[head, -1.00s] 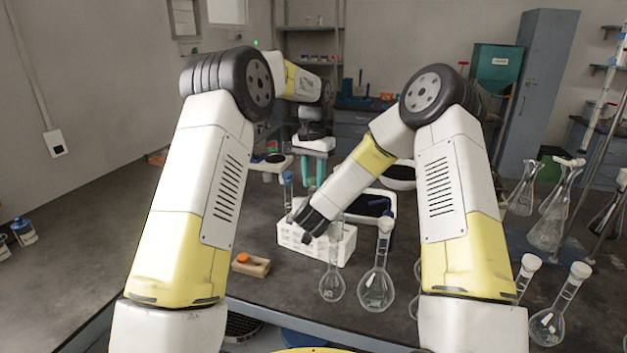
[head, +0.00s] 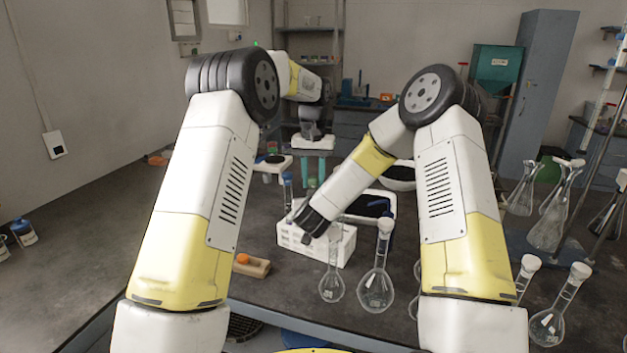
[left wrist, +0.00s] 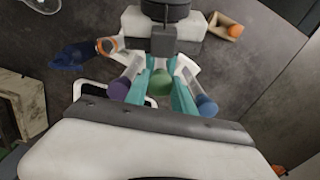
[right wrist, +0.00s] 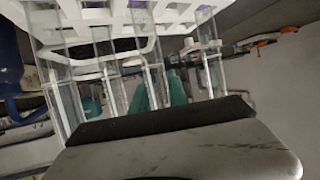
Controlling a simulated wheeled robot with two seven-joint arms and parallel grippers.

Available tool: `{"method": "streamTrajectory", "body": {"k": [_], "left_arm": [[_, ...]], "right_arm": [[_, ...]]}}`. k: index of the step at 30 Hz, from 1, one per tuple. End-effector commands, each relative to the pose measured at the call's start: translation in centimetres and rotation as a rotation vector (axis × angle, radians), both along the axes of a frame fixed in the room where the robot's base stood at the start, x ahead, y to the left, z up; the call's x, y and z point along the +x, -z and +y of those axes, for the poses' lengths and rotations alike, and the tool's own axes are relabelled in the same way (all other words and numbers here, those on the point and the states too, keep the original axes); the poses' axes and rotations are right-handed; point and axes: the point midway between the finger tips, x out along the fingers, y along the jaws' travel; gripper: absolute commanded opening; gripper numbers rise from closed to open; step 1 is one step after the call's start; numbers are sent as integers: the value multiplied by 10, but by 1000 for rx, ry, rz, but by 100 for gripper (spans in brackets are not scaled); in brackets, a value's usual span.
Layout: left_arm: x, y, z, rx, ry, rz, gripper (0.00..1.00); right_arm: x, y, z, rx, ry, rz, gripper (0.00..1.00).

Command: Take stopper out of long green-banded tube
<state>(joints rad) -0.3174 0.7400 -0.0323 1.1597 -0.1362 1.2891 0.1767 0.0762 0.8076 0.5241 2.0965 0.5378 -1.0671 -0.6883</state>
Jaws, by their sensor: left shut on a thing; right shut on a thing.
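A white rack (head: 340,252) stands on the bench and holds clear tubes. My left gripper (head: 314,180) points down over its back part, with two teal fingers. In the left wrist view the fingers (left wrist: 159,92) are shut on a green stopper (left wrist: 158,82). No green band is clear on that tube.
A wooden holder (head: 258,268) with an orange piece (head: 243,258) lies left of the rack. Glass flasks (head: 376,285) stand close at the front right. A tray (head: 368,203) is behind the rack. The bench at the left is mostly clear.

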Motion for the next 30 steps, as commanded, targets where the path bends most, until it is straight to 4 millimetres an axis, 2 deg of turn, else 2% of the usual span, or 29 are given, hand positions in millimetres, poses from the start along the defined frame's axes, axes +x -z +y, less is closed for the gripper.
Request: {"method": "streamTrajectory", "body": {"k": [16,27,30], "left_arm": [[0,-19,0,0,1,0,0],[0,-21,0,0,1,-1,0],[1,-30,0,-1,1,-3,0]], "right_arm": [[0,0,0,0,0,0,0],[0,0,0,0,0,0,0],[0,0,0,0,0,0,0]]}}
